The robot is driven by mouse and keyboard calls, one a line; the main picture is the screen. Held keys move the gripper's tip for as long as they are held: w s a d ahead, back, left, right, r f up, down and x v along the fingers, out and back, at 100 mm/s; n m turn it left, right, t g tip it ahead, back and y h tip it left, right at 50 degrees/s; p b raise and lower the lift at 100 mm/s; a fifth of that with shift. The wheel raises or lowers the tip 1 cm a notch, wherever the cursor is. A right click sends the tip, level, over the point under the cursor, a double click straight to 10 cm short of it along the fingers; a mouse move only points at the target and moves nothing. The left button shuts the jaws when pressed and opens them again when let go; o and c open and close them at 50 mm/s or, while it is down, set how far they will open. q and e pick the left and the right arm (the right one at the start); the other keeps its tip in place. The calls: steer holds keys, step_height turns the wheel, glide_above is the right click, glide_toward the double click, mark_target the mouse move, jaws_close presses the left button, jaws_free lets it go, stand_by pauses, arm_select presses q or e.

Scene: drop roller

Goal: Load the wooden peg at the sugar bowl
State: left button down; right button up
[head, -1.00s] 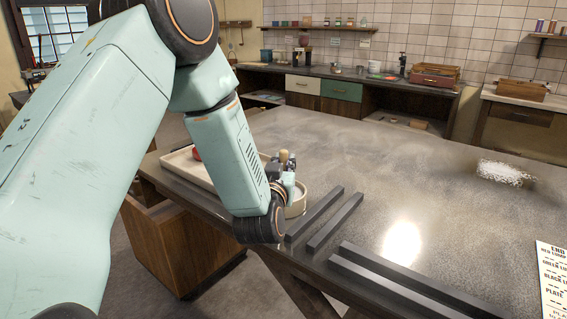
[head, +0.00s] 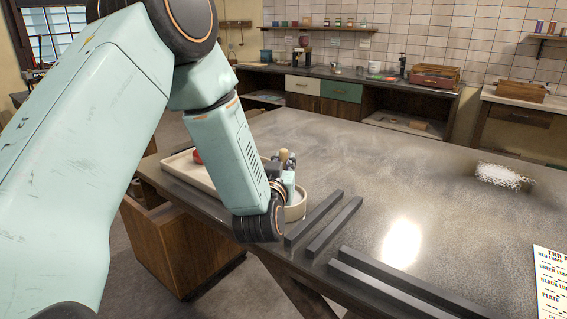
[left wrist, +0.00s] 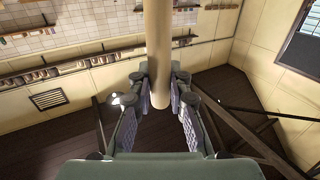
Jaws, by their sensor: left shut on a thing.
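My left gripper (head: 285,163) is shut on the wooden peg (head: 284,154), a pale round stick. In the head view the peg's top shows just above the fingers. In the left wrist view the peg (left wrist: 158,45) stands between the two fingers (left wrist: 160,90) and runs up out of the picture. The sugar bowl (head: 297,211), round and cream, is partly hidden behind my left wrist. The gripper appears over or beside it; the peg's lower end is hidden in the head view. My right gripper is not in view.
A cream tray (head: 178,165) with a red thing (head: 197,156) lies left of the bowl. Two pairs of dark bars (head: 315,217) (head: 400,285) lie at the table's front. A white granular patch (head: 500,175) and a printed card (head: 552,280) are at right. The table's middle is clear.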

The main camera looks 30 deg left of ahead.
mark_target(283, 150)
arm_select(q)
steer(key=shift+r+p, duration=2.1)
steer(key=shift+r, duration=0.7)
steer(key=shift+f, duration=0.1)
steer(key=shift+s+d+f, duration=0.1)
